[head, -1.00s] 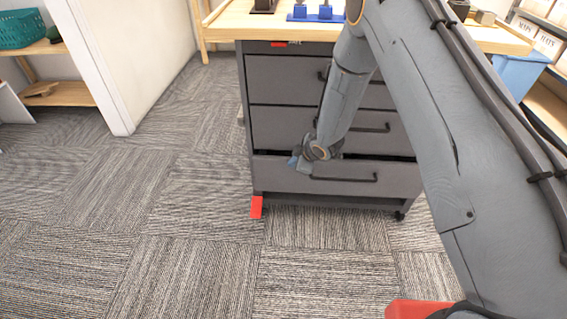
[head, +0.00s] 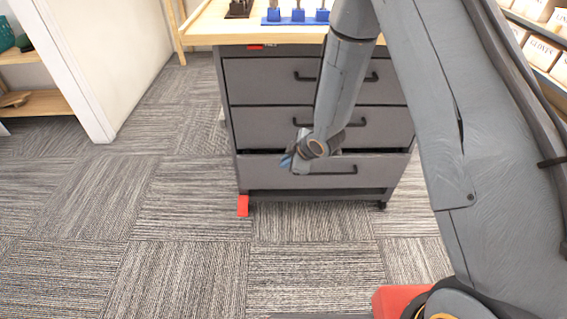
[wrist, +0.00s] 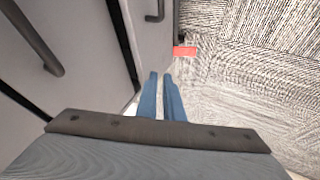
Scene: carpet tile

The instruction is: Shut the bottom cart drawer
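The grey cart (head: 228,130) has three drawers with dark bar handles. The bottom cart drawer (head: 370,165) stands slightly out, with a dark gap along its top edge. In the wrist view, its front (wrist: 140,35) and handle (wrist: 155,12) show at the top. My gripper (head: 286,161) is at the left part of the bottom drawer, left of its handle; I cannot tell whether it touches the front. In the wrist view, the blue fingers (wrist: 161,85) lie close together with nothing between them.
A red block (head: 243,206) is at the cart's lower left corner, near the floor. A wooden worktop (head: 220,32) with a blue holder (head: 296,17) is above the cart. A white wall (head: 90,60) stands at left. Carpet in front is clear.

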